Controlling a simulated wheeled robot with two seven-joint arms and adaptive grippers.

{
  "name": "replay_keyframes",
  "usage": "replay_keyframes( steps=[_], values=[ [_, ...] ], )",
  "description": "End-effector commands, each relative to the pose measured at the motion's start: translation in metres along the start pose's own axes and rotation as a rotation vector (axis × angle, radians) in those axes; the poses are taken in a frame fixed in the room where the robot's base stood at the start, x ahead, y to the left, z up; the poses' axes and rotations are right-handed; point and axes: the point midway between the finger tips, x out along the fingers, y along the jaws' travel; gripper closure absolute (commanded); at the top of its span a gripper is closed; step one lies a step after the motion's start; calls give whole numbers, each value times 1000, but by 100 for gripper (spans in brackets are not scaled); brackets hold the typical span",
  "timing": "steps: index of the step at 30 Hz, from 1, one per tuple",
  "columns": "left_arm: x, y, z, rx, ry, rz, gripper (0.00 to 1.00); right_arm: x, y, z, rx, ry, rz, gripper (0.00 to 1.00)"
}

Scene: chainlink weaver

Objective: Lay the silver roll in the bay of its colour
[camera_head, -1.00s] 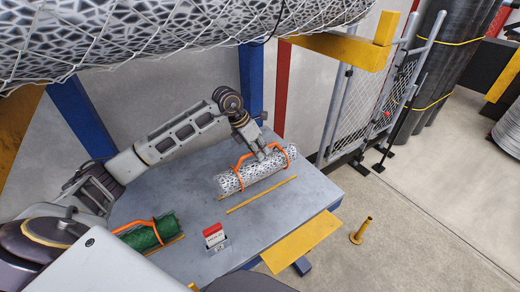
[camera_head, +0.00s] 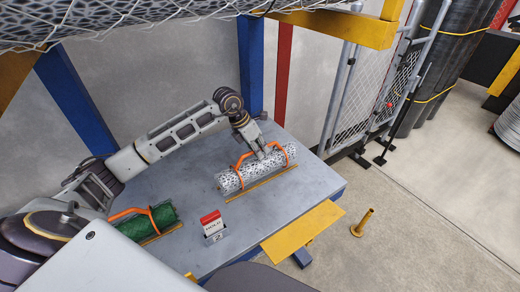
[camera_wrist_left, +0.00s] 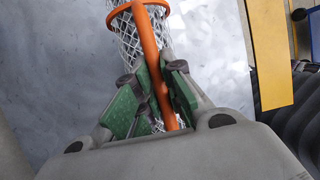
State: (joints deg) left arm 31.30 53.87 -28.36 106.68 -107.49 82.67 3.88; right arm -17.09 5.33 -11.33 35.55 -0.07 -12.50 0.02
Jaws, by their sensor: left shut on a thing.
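The silver roll (camera_head: 231,182), a white and dark mesh cylinder with an orange handle (camera_head: 242,158), is at the far right part of the grey table (camera_head: 195,190). My left gripper (camera_head: 266,153) is above its right half, shut on the handle. In the left wrist view the green-padded fingers (camera_wrist_left: 158,88) close around the orange handle bar (camera_wrist_left: 149,45), with the silver mesh (camera_wrist_left: 127,28) behind. The roll lies along a thin yellow strip (camera_head: 262,185) on the table; whether it touches the tabletop I cannot tell. My right gripper is not in view.
A green roll (camera_head: 140,226) with an orange handle is at the near left, beside another yellow strip. A red and white labelled block (camera_head: 212,226) stands at the front middle. A yellow plate (camera_head: 303,230) juts from the front right edge. A blue post (camera_head: 250,70) rises behind.

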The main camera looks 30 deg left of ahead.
Motion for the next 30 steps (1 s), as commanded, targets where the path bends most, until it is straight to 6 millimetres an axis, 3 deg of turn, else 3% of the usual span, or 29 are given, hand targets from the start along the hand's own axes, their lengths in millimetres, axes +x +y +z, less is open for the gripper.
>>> replay_keyframes(
  steps=[6,30],
  values=[
    [2,1,0,1,-5,1,100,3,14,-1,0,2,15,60],
    [5,1,-1,1,-5,1,100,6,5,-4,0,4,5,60]
  ],
)
